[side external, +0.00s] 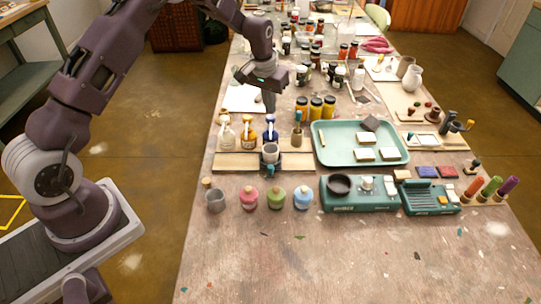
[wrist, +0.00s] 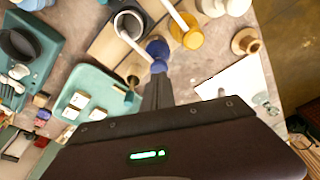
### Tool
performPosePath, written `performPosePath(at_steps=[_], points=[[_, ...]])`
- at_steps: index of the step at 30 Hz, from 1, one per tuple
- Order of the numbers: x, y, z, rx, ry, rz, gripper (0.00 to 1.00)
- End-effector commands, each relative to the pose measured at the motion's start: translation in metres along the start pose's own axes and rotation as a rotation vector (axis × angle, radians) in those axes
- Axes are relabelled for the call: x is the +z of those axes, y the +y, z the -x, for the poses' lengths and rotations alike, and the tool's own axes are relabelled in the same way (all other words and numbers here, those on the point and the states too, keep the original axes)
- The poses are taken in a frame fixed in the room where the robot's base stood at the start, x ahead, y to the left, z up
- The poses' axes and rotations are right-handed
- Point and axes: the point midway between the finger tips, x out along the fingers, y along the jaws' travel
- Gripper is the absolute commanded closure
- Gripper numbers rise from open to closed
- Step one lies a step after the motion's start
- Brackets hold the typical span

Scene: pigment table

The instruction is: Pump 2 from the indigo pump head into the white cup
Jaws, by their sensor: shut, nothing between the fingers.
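Three pump bottles stand in a row on a wooden board. The indigo pump head (side external: 270,121) is the right one in the side view and shows as a blue knob in the wrist view (wrist: 157,48). Its white spout points to the white cup (side external: 270,153), which stands in front on a dark base; the cup's rim also shows in the wrist view (wrist: 119,14). My gripper (side external: 269,108) is shut and empty, pointing down right over the indigo head. In the wrist view its fingertips (wrist: 157,76) meet the knob's edge; I cannot tell whether they touch it.
An amber pump bottle (side external: 248,136) and a pale one (side external: 226,137) stand left of the indigo bottle. A wooden-handled tool (side external: 297,130) stands close on the right, beside a green tray (side external: 335,158). Several jars stand behind; small pots line the front.

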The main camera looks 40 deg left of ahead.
Motion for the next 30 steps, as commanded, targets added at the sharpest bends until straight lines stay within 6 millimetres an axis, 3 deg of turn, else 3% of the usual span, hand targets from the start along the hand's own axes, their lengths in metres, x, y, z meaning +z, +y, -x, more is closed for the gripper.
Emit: performPosePath(at_steps=[22,30], points=[[0.006,0.000,-0.026,0.000,-0.002,0.000,1.00],[0.006,0.000,-0.026,0.000,-0.002,0.000,1.00]])
